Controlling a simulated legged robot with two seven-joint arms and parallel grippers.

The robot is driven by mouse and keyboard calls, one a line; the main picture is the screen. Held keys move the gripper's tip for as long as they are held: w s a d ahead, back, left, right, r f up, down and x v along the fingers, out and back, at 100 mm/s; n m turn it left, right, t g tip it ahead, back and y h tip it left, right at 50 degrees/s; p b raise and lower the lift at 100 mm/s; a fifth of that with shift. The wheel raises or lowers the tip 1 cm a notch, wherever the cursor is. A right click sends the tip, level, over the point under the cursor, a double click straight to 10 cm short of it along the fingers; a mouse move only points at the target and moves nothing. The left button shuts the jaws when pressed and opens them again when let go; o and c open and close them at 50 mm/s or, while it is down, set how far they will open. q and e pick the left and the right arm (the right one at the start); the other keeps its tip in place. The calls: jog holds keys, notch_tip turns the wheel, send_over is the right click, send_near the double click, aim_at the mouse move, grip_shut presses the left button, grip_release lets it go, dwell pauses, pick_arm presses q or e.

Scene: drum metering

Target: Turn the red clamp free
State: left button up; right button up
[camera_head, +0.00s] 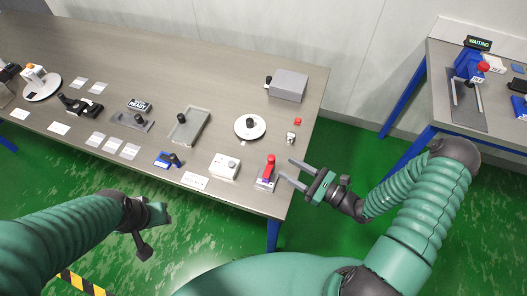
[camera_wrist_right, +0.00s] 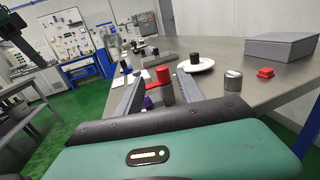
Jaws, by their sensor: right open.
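The red clamp (camera_head: 270,165) stands upright on a small plate with a purple part at the front right corner of the table. It also shows in the right wrist view (camera_wrist_right: 163,74), beyond and between my two fingers, with the purple part (camera_wrist_right: 148,102) low beside it. My right gripper (camera_head: 287,169) is open just right of the clamp, its fingers pointing toward it. A small gap shows between the fingertips and the clamp in the head view. My left gripper (camera_head: 150,222) hangs off the table's front edge, away from the clamp; its finger state is unclear.
A white box with a knob (camera_head: 225,166) stands left of the clamp. Behind are a white disc with a black knob (camera_head: 250,127), a small metal knob (camera_head: 291,138), a red block (camera_head: 297,121) and a grey box (camera_head: 288,85). A second table (camera_head: 440,85) stands at right.

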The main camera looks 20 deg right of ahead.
aim_at(269, 166)
jog(key=x, duration=0.5)
jog(key=p+x, duration=0.1)
jog(key=x, duration=0.4)
jog(key=shift+w+d+f, duration=0.1)
jog(key=shift+w+d, duration=0.05)
jog(key=shift+w, duration=0.2)
jog(key=shift+w+a, duration=0.2)
jog(key=shift+a, duration=0.1)
grip_shut()
